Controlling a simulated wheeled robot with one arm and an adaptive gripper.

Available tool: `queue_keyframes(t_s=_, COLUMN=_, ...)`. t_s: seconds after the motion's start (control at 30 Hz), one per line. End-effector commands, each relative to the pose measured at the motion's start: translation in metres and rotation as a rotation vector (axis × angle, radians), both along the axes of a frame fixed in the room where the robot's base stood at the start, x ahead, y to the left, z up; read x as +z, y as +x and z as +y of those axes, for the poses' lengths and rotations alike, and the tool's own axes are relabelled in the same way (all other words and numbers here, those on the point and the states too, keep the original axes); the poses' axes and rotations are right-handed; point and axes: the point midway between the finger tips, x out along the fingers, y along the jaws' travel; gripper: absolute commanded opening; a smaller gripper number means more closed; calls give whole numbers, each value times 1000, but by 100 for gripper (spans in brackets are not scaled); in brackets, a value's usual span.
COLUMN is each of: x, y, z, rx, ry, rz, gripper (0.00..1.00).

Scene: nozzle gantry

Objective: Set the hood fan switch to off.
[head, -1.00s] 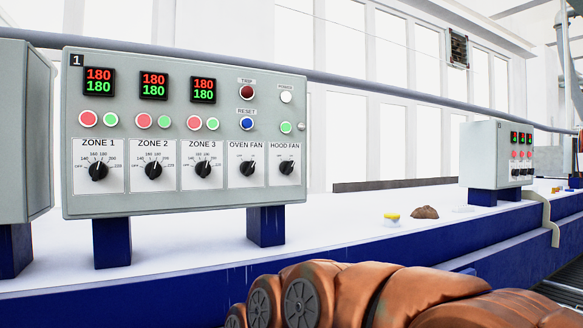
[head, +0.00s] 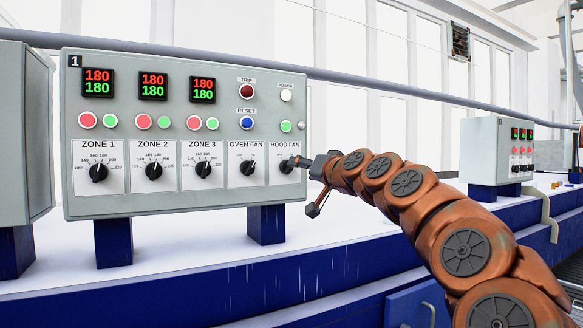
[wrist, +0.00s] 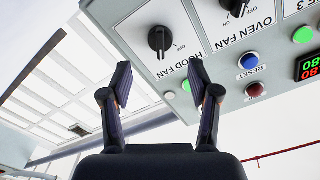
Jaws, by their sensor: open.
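The hood fan switch (head: 284,168) is a black rotary knob on a white plate at the lower right of the grey control panel (head: 230,200). In the wrist view, which sees the panel upside down, the knob (wrist: 160,41) stands beyond the fingertips, roughly between them. An OFF mark is printed beside it. Its handle looks nearly upright there; I cannot tell for sure which end is the pointer. My gripper (head: 301,162) is at the right of the knob in the head view. In the wrist view my gripper (wrist: 160,78) is open and empty, with no visible contact.
The similar oven fan knob (head: 247,168) is close on the left, with zone knobs further left. The blue reset button (head: 246,123), red trip lamp (head: 247,91) and green button (head: 286,126) are above. A pipe (head: 400,90) runs behind. A second panel (head: 492,155) stands far right.

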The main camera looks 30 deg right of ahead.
Motion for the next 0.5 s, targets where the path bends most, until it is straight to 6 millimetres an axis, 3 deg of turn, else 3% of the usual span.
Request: queue_keyframes(t_s=0.5, x=1, y=60, z=-5, rx=1, ry=1, rz=2, gripper=61)
